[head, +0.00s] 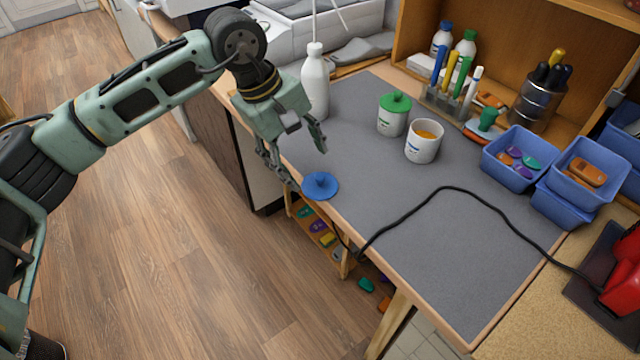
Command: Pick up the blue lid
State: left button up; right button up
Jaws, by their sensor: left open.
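The blue lid (320,187) is a flat round disc with a small knob on top. It lies at the left edge of the grey mat (440,250) on the workbench. My left gripper (304,171) is open and empty, its fingers pointing down just above and behind the lid. One finger is on the lid's left side and the other is above its far side. I cannot tell whether a finger touches the lid. My right gripper is not in view.
A white bottle (315,85) stands close behind my left gripper. A white cup with a green lid (393,114) and an open white mug (423,141) stand to the right. A black cable (445,189) crosses the mat. Blue bins (520,158) stand at the right.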

aim_at(314, 187)
pick_arm(q)
jog(key=x, duration=0.3)
jog(key=b+x, duration=0.1)
jog(key=x, duration=0.2)
jog(key=shift+s+d+f, duration=0.15)
jog(key=shift+f, duration=0.2)
jog(key=c, duration=1)
